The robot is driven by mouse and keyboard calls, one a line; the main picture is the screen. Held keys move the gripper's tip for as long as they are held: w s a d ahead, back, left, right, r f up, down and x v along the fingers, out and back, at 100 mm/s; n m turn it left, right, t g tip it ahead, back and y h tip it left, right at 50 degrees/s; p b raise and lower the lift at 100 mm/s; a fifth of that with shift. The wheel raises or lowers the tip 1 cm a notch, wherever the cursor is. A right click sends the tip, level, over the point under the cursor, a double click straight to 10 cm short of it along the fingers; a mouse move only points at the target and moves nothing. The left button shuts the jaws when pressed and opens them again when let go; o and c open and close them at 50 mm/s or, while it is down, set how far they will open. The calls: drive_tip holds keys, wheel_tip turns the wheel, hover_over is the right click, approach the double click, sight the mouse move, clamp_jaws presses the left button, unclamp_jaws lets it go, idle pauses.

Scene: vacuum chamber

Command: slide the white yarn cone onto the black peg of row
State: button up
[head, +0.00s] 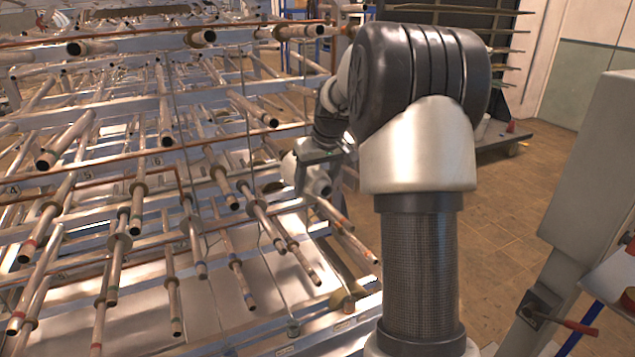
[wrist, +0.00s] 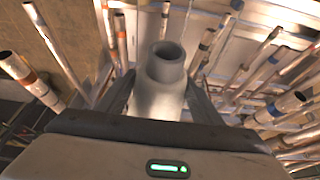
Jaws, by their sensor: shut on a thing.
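The white yarn cone (wrist: 163,95) is in my gripper in the wrist view, a pale hollow tube with its open narrow end facing away from my palm. My gripper (wrist: 162,88) is shut on it, one dark finger on each side. In the head view my gripper (head: 312,168) is beside the right part of the peg rack, partly hidden by my own arm. Many pegs with dark ends stick out of the rack. One peg (wrist: 165,20) shows just beyond the cone's open end, apart from it in the picture. I cannot tell which peg the task means.
The metal rack (head: 130,240) fills the left half of the head view, with closely spaced pegs and horizontal bars. More pegs, one at the left (wrist: 30,78) and one at the right (wrist: 285,105), surround my gripper. Tiled floor (head: 500,220) lies open to the right.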

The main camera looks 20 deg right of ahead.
drive_tip(key=shift+w+p, duration=0.9)
drive_tip(key=shift+w, duration=0.8)
drive_tip(key=shift+w+a+f, duration=0.1)
drive_tip(key=shift+w+f, duration=0.1)
drive_tip(key=shift+w, duration=0.75)
drive_tip(key=o, duration=1.6)
drive_tip(key=shift+c, duration=0.2)
drive_tip(key=shift+s, duration=0.1)
drive_tip(key=b+v, duration=0.1)
drive_tip(key=v, duration=1.6)
drive_tip(key=shift+r, duration=0.25)
